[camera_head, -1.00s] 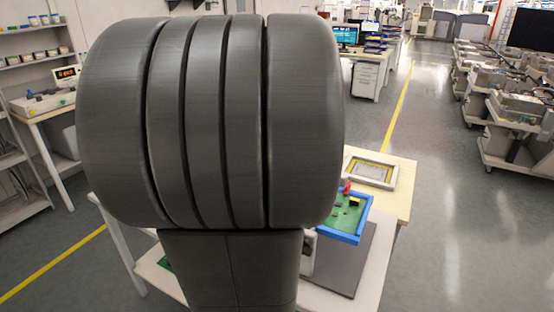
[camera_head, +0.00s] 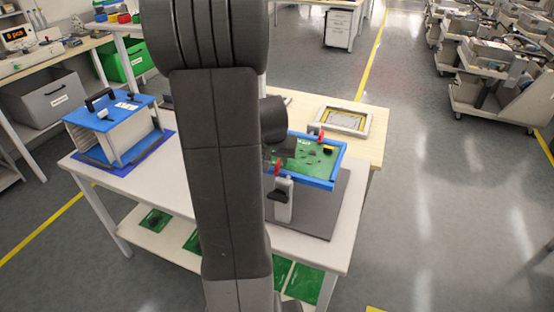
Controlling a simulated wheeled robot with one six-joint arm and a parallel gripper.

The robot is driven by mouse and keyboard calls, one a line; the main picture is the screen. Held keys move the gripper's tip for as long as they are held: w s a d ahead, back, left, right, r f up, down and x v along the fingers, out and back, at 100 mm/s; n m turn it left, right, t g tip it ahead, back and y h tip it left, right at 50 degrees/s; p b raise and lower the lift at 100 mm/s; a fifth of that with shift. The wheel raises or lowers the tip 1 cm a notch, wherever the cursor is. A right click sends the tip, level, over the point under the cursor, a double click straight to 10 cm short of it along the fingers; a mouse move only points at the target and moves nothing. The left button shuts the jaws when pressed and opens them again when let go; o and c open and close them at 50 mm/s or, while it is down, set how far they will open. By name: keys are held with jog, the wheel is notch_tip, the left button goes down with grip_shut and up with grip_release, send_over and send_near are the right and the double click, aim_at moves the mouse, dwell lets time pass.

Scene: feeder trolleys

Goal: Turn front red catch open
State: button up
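A blue frame (camera_head: 336,172) holding a green circuit board (camera_head: 310,157) sits on the table at the right of my arm. The front red catch (camera_head: 277,169) stands at the frame's near left corner, above a grey post with a black knob (camera_head: 279,195). A second red catch (camera_head: 321,136) stands at the far side. My gripper (camera_head: 283,149) seems to be the dark part over the frame's left side, close behind the front catch. Its fingers are too small and dark to tell open from shut, and I cannot tell whether it touches the catch. My arm hides the frame's left edge.
A blue-topped white rack (camera_head: 118,135) stands on the table at the left. A light frame with a yellow inner border (camera_head: 343,120) lies at the far right. A dark grey mat (camera_head: 325,215) lies under the fixture. Green boards lie on the lower shelf.

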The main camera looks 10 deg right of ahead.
jog(key=shift+w+f, duration=0.15)
jog(key=shift+f, duration=0.25)
